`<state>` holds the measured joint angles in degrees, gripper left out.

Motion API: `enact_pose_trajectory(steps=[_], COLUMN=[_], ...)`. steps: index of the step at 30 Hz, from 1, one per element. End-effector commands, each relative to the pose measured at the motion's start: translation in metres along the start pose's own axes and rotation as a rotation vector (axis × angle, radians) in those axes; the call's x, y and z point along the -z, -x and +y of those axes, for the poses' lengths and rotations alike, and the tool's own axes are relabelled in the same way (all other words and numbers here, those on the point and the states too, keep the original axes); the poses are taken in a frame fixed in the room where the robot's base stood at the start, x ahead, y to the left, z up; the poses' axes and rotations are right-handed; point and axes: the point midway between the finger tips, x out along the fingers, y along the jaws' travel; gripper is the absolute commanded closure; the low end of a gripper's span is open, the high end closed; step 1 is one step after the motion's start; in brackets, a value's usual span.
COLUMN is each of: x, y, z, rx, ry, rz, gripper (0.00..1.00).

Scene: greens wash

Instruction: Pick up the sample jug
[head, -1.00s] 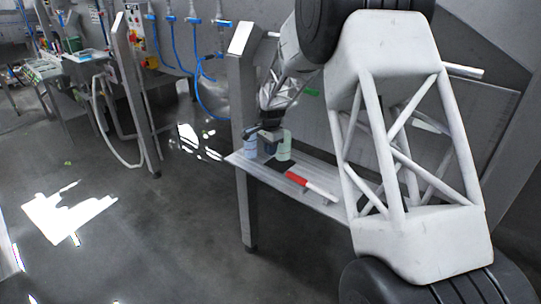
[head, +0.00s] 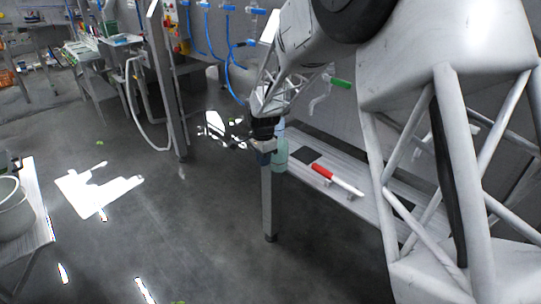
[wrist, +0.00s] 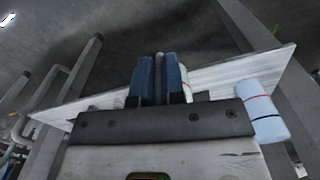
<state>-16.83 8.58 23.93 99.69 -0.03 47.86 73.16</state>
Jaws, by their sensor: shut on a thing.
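The sample jug (head: 280,156) is pale green and looks upright in the head view, in front of the end of the shelf. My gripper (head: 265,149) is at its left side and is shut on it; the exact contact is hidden. In the wrist view my two blue-padded fingers (wrist: 160,80) stand close together around a narrow grey piece, perhaps a handle. A sliver of the pale jug (wrist: 188,92) shows beside the right finger, which hides most of it.
A light-blue cylinder (wrist: 268,115) with thin bands is at right in the wrist view. A pot (head: 12,215) stands at far left. Open floor lies between.

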Motion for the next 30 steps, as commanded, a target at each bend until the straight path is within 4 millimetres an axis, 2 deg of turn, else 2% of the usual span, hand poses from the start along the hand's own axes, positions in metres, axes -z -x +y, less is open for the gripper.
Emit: enact_pose_trajectory(steps=[23,30], x=[-0.004,0.013], y=[0.0,-0.002], z=[0.001,0.0], rx=[0.0,-0.001], ry=[0.001,0.044], rz=[0.0,-0.001], gripper=[1.0,1.0])
